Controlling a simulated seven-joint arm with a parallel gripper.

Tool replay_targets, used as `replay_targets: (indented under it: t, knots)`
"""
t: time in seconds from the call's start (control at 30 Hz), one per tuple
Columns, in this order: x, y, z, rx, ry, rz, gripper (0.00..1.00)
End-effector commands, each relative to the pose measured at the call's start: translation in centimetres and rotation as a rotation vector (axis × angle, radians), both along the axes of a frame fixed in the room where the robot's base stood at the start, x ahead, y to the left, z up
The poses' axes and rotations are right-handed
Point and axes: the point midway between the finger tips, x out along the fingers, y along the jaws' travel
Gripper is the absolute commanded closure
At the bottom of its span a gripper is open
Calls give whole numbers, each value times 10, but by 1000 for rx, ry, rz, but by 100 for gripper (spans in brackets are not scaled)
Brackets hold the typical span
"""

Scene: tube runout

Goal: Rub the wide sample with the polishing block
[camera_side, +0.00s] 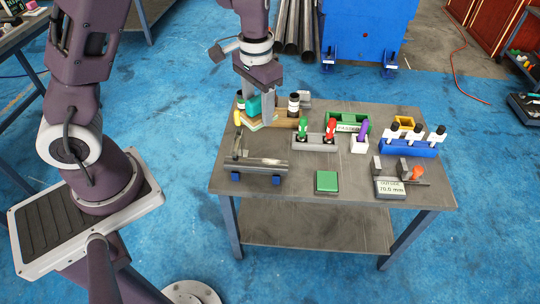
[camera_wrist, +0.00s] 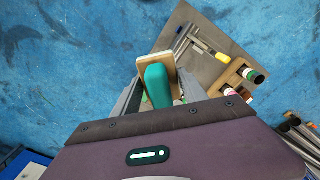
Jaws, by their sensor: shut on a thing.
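The polishing block has a teal handle and a tan, board-like base, seen in the wrist view (camera_wrist: 157,84) and partly in the side view (camera_side: 254,105). My gripper (camera_side: 262,110) is shut on the teal handle at the table's back left; it also shows in the wrist view (camera_wrist: 160,97). The fingers hide part of the block, and I cannot tell whether its base touches anything below. A wide grey metal tube (camera_side: 265,164) lies across blue supports at the front left, apart from the block. No label shows whether this is the wide sample.
A wooden rack (camera_wrist: 238,78) with dark-capped bottles stands close beside my gripper. A grey marker holder (camera_side: 315,143), green tray (camera_side: 347,120) and blue rack (camera_side: 408,147) stand to the right. A green block (camera_side: 326,181) lies at the front, with bare table (camera_side: 285,197) around it.

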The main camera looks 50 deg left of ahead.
Motion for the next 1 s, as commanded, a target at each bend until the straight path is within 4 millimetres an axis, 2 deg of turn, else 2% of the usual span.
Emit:
replay_targets:
  t: [0.07, 0.23, 0.3, 0.4, 1.0]
  knots:
    - [3, 8, -13, -1, 4, 4, 93]
    - [16, 35, -75, -5, 7, -4, 93]
    - [20, 41, -102, -5, 6, -8, 93]
    - [26, 44, -127, -3, 2, -5, 93]
    - [28, 45, -171, -1, 3, 2, 93]
